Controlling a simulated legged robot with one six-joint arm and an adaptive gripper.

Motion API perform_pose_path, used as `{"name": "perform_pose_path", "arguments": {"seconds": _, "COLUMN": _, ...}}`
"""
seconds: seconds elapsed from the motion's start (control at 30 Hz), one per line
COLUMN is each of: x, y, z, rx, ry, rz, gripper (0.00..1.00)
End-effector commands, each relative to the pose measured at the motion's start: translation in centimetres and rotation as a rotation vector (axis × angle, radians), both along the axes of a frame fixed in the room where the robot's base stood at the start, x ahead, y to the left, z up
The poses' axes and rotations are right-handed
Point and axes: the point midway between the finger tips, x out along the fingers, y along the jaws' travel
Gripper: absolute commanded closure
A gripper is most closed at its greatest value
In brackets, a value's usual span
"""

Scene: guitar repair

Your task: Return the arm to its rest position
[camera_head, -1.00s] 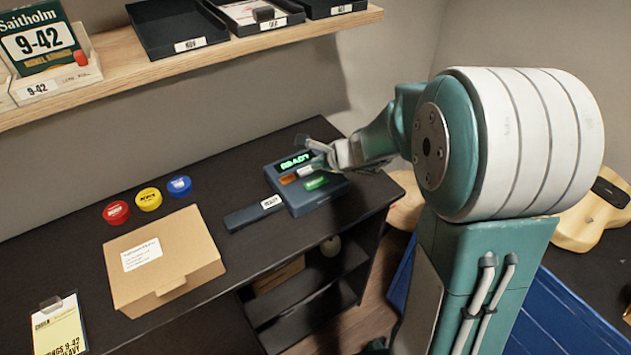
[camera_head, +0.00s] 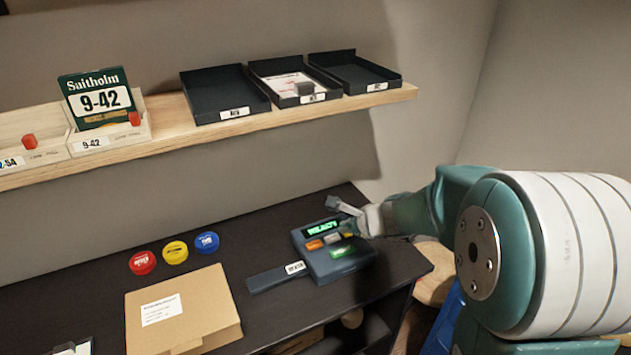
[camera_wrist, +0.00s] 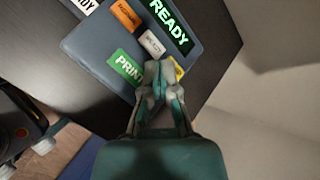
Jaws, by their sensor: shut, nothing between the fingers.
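My gripper (camera_head: 352,222) is at the right end of the dark desk, just over the blue-grey label printer (camera_head: 338,264). In the wrist view my gripper (camera_wrist: 158,75) is shut and empty, its fingertips close together over the printer (camera_wrist: 85,45). The printer's screen (camera_wrist: 168,22) reads READY in green. Its orange, white and green buttons show, and a yellow one (camera_wrist: 178,68) is partly covered by a finger. Whether the fingertips touch the printer I cannot tell. My arm reaches in from the right.
A cardboard box (camera_head: 205,310) and red (camera_head: 142,263), yellow (camera_head: 175,252) and blue (camera_head: 207,242) round tins stand left of the printer. A wooden shelf (camera_head: 160,146) above holds black trays (camera_head: 222,96) and a green Saitholm pack (camera_head: 97,98). Open air lies between shelf and desk.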

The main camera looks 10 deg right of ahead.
Motion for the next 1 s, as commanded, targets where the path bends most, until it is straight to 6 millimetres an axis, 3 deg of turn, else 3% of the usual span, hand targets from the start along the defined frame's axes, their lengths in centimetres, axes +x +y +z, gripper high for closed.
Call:
{"name": "perform_pose_path", "arguments": {"seconds": 0.17, "x": -1.2, "y": 0.9, "z": 1.5, "rx": -0.052, "ry": -0.031, "rz": 0.086, "gripper": 1.00}}
{"name": "perform_pose_path", "arguments": {"seconds": 0.4, "x": -7.3, "y": 3.8, "z": 6.0, "rx": -0.317, "ry": -0.144, "rz": 0.465, "gripper": 1.00}}
{"name": "perform_pose_path", "arguments": {"seconds": 0.57, "x": -12.0, "y": 4.7, "z": 8.0, "rx": -0.519, "ry": -0.203, "rz": 0.717, "gripper": 1.00}}
{"name": "perform_pose_path", "arguments": {"seconds": 0.77, "x": -17.8, "y": 4.5, "z": 9.5, "rx": -0.785, "ry": -0.247, "rz": 1.005, "gripper": 1.00}}
{"name": "perform_pose_path", "arguments": {"seconds": 1.0, "x": -24.1, "y": 2.4, "z": 10.3, "rx": -1.115, "ry": -0.244, "rz": 1.306, "gripper": 1.00}}
